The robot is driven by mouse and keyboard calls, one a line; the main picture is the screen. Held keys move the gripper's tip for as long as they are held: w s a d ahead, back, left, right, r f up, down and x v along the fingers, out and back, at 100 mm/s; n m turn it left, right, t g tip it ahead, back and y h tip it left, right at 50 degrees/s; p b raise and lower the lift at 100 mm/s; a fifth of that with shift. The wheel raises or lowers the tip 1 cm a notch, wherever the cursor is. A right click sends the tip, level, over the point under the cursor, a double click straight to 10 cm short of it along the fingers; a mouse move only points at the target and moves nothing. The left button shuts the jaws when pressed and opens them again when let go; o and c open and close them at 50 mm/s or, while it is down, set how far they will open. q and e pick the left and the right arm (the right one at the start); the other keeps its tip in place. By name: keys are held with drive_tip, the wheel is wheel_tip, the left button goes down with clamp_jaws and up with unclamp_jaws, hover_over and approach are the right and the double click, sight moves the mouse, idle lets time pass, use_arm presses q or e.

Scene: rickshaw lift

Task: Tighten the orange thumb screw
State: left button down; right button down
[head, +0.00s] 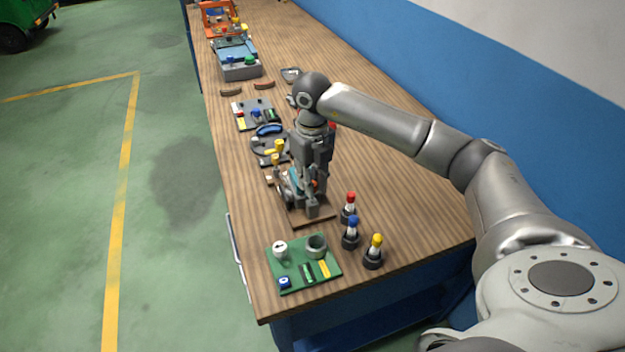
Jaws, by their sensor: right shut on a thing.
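My right gripper (311,205) points down over a small fixture on a brown wooden base board (317,219) near the front of the bench. Its fingers are shut low on the fixture. A small patch of orange, which looks like the orange thumb screw (317,184), shows between the fingers. The rest of the screw is hidden by the gripper, so its thread and seating cannot be seen. A grey and teal part of the fixture (288,186) shows left of the fingers. My left gripper is not in view.
Red-, blue- (351,233) and yellow-capped bottles (374,252) stand right of the fixture. A green board (302,274) with small parts lies in front. Other boards, yellow-topped pieces and an orange frame (218,20) line the left side behind. The bench's right side (400,205) is mostly clear.

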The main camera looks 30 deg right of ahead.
drive_tip(key=shift+w+r, duration=0.1)
drive_tip(key=c, duration=1.3)
unclamp_jaws()
drive_tip(key=shift+o, duration=0.2)
wheel_tip(320, 180, up, 12)
